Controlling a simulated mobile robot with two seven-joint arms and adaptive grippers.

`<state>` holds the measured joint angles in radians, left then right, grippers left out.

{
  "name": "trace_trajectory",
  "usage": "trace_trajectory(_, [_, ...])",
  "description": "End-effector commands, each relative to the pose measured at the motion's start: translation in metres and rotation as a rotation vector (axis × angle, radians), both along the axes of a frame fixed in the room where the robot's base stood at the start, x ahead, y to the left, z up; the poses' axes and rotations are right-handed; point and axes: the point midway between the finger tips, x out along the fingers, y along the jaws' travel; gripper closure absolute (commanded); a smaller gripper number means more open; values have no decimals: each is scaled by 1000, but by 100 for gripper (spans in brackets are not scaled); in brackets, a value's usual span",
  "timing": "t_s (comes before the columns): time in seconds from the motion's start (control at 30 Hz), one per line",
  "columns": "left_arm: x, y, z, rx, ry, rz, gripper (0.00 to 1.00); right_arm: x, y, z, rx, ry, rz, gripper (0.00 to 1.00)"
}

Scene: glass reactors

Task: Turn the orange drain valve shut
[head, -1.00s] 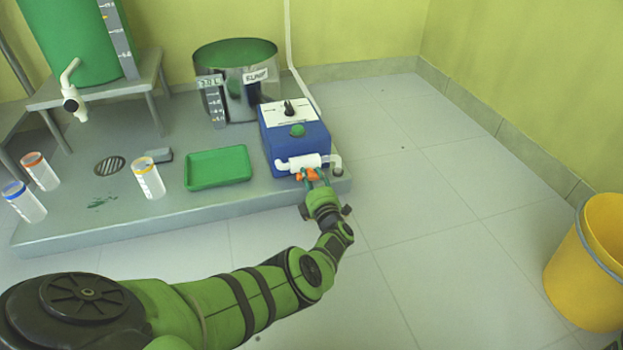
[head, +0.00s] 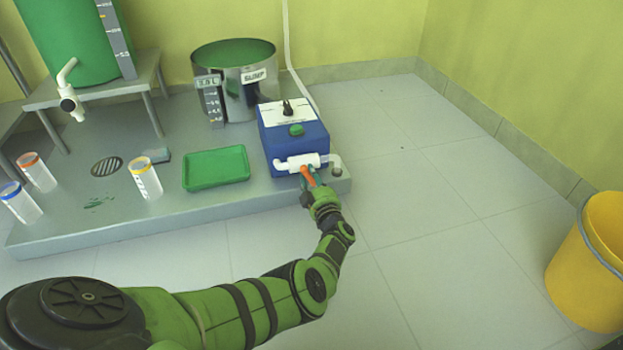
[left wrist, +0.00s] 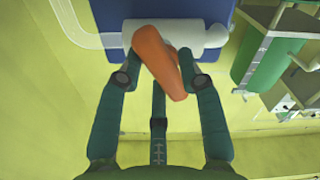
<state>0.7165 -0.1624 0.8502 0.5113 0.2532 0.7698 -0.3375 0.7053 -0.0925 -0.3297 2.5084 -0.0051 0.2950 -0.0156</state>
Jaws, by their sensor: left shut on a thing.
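The orange drain valve handle (head: 306,174) is on the white pipe (head: 297,163) at the front of the blue pump box (head: 291,140). My left gripper (head: 312,182) is shut on the orange handle. In the left wrist view the handle (left wrist: 159,60) lies between the fingers of the gripper (left wrist: 160,80), slanted across the white valve body (left wrist: 195,36). In the head view the handle points out from the pipe towards my gripper, and its outer end is partly hidden by the fingers. My right gripper is not in view.
A green tray (head: 216,168) and a yellow-ringed cylinder (head: 146,178) stand left of the pump box on the grey platform (head: 120,226). A metal sump pot (head: 236,80) stands behind. A yellow bucket (head: 590,265) is far right on clear floor.

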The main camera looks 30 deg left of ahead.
Motion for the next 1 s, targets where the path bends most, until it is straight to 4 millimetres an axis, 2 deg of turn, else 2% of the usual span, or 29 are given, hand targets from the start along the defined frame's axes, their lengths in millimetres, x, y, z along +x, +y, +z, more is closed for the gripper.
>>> trace_trajectory(0.5, [4, -1, 1, 254, 290, -7, 96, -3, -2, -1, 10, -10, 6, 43])
trace_trajectory(1.0, [5, -1, 1, 320, 367, -8, 96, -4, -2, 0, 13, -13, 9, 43])
